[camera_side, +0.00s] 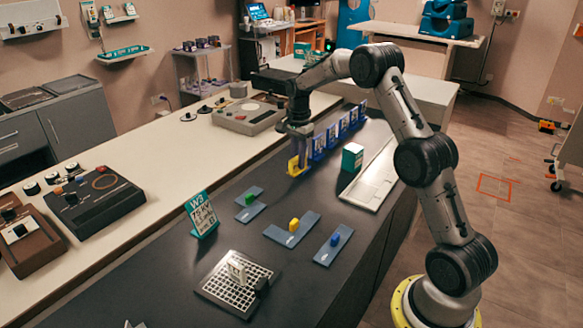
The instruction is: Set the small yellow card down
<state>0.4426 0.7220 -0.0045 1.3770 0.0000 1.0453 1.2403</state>
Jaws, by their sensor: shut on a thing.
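My gripper (300,153) points down over the dark worktop, at the near end of a row of blue cards. It is shut on the small yellow card (295,170), which is upright below the fingers. Its lower edge is at or just above the dark surface; I cannot tell if it touches. The fingers hide the card's upper part. The blue cards (333,135) stand upright in a line running back from the yellow card, close to its right.
A W3 sign (202,214), a grid tray (215,285), a green-and-white box (352,158) and a white tray (372,183) stand around.

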